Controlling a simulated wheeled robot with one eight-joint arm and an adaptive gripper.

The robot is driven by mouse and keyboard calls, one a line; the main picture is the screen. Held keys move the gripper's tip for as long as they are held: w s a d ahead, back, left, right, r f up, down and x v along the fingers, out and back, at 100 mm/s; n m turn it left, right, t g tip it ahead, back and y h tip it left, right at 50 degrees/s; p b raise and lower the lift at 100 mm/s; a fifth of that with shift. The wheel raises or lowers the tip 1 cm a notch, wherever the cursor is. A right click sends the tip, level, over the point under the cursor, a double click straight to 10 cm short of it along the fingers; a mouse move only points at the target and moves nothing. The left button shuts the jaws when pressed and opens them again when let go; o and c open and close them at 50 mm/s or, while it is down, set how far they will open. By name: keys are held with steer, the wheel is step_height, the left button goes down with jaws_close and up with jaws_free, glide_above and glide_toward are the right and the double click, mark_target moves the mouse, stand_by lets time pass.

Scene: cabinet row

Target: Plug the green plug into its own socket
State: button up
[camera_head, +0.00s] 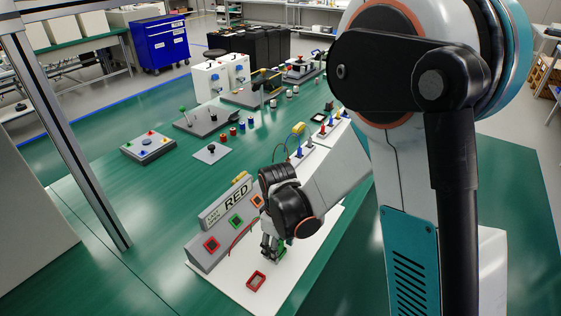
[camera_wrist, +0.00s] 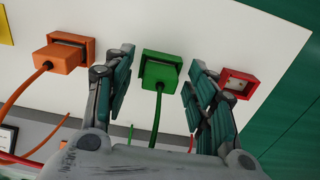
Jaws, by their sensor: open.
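The green plug (camera_wrist: 160,70) with its green cable sits at the white board in the wrist view, between my open fingers with a gap on each side. In the head view a bit of the green plug (camera_head: 281,250) shows beside my gripper (camera_head: 271,247), which points down at the board. My gripper (camera_wrist: 160,95) is open and holds nothing. The green-framed socket (camera_head: 236,221) is in the upright grey panel, between a red-framed socket (camera_head: 212,244) and an orange-framed one (camera_head: 257,201).
An orange plug (camera_wrist: 65,54) with its cable is left of my fingers in the wrist view. A red frame (camera_wrist: 238,83) is close on the right and also shows on the white board (camera_head: 225,281). A red cable (camera_head: 238,238) runs before the panel.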

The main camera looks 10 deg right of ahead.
mark_target(280, 245)
step_height(280, 245, up, 12)
steer(key=shift+s+d, duration=0.25)
stand_by(0.5)
steer(key=shift+w, duration=0.1)
steer(key=shift+a, duration=0.15)
